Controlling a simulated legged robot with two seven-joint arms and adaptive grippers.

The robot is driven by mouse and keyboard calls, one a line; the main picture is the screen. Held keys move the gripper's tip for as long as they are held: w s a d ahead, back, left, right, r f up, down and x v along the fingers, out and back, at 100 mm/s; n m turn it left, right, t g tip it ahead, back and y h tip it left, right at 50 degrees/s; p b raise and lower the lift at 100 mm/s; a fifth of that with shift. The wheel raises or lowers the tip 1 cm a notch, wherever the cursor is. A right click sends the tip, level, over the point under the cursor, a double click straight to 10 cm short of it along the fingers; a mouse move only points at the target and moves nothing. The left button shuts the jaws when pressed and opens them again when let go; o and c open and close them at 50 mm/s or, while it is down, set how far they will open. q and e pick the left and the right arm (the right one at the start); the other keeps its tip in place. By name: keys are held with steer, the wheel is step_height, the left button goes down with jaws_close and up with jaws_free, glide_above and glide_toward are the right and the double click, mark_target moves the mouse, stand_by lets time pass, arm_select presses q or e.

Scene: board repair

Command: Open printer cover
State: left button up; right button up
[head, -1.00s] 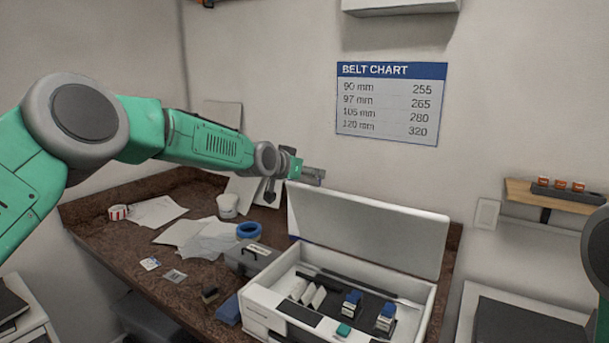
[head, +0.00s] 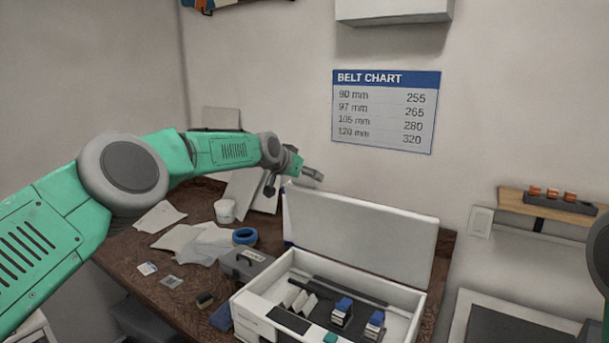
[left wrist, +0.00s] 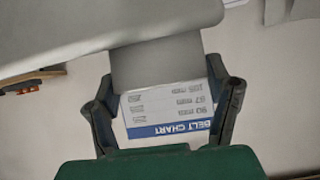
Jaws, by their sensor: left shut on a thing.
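The white printer (head: 262,318) stands on the brown workbench with its cover (head: 350,228) raised and leaning back, so the inside shows. Inside are a dark rail, white pieces and small blue-topped blocks (head: 342,311). My left gripper (head: 313,175) is at the top left corner of the cover. In the left wrist view, the gripper's fingers (left wrist: 165,112) are on either side of a grey part (left wrist: 155,65) of the cover, which runs up to a broad pale panel; the exact contact is unclear. My right gripper is out of the picture.
A grey box (head: 246,264), a blue ring (head: 245,236), a white cup (head: 225,211) and papers (head: 200,240) lie left of the printer. A belt chart (head: 384,112) hangs on the wall behind. A wooden shelf (head: 512,200) is at the right.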

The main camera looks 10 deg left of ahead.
arm_select(q)
steer(key=shift+s+d+f, duration=0.15)
steer(key=shift+f, duration=0.6)
steer(key=o, duration=1.4)
steer(key=shift+c, duration=0.2)
steer(key=o, duration=0.3)
steer(key=shift+w, duration=0.4)
steer(key=shift+s+a+r, duration=0.1)
steer(key=shift+a+r, duration=0.1)
steer(key=shift+r, duration=0.15)
steer(key=shift+s+a+r, duration=0.15)
steer(key=shift+s+r, duration=0.3)
steer(key=shift+s, duration=0.1)
steer(key=v, duration=0.9)
steer(key=shift+s+a, duration=0.25)
steer(key=shift+s, duration=0.15)
